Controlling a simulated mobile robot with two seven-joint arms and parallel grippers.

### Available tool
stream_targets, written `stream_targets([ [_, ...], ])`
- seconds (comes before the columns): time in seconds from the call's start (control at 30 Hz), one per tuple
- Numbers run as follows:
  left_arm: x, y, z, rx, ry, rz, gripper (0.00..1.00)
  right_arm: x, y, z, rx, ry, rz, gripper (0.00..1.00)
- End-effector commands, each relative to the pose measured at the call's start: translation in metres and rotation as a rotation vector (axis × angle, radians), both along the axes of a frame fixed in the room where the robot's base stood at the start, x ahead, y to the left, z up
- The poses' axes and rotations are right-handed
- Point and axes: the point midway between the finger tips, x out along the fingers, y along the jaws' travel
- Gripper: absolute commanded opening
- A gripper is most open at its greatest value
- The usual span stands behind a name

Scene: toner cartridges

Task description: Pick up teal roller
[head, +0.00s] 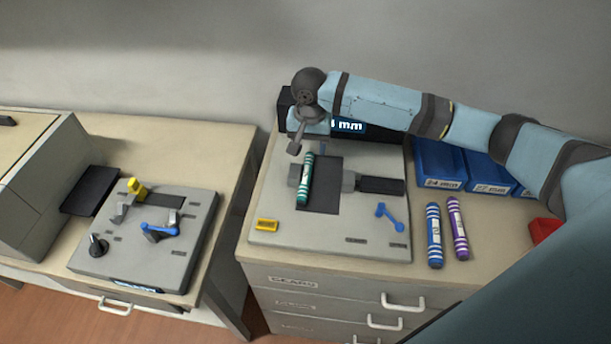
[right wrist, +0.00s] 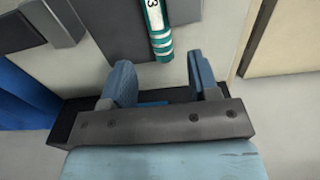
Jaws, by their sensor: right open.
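The teal roller (head: 305,180) has white bands and lies on the grey fixture plate (head: 276,215), along the left edge of a dark rectangle. My right gripper (head: 306,149) is just beyond the roller's far end, with its fingers apart. In the right wrist view the teal roller (right wrist: 158,26) comes down from the top edge, and its banded end is in line with the gap between the open fingers (right wrist: 161,78). Nothing is between the fingers. The roller's other end is out of that view. My left gripper is in neither view.
A blue roller (head: 434,236) and a purple roller (head: 457,229) lie on the cabinet top at right. The plate bears a grey clamp (head: 349,181), a blue lever (head: 390,217) and a yellow block (head: 267,225). A display stands behind.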

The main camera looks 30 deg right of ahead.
Motion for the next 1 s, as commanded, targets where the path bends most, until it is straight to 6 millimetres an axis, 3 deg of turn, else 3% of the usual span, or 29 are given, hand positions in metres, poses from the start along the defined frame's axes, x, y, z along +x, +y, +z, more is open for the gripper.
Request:
stream_targets([
  [0.3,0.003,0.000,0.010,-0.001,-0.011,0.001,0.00,0.000,0.002,-0.043,-0.002,0.001,0.000,0.55],
  [0.6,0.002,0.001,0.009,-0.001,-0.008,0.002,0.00,-0.001,0.003,-0.050,-0.001,-0.001,0.001,0.55],
  [0.63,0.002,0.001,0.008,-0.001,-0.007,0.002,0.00,-0.001,0.003,-0.050,-0.001,-0.001,0.001,0.53],
  [0.87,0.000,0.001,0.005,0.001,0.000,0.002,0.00,-0.001,0.002,-0.050,-0.001,-0.001,0.001,0.01],
  [1.0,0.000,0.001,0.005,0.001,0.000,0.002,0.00,-0.001,0.002,-0.050,-0.001,-0.001,0.001,0.00],
])
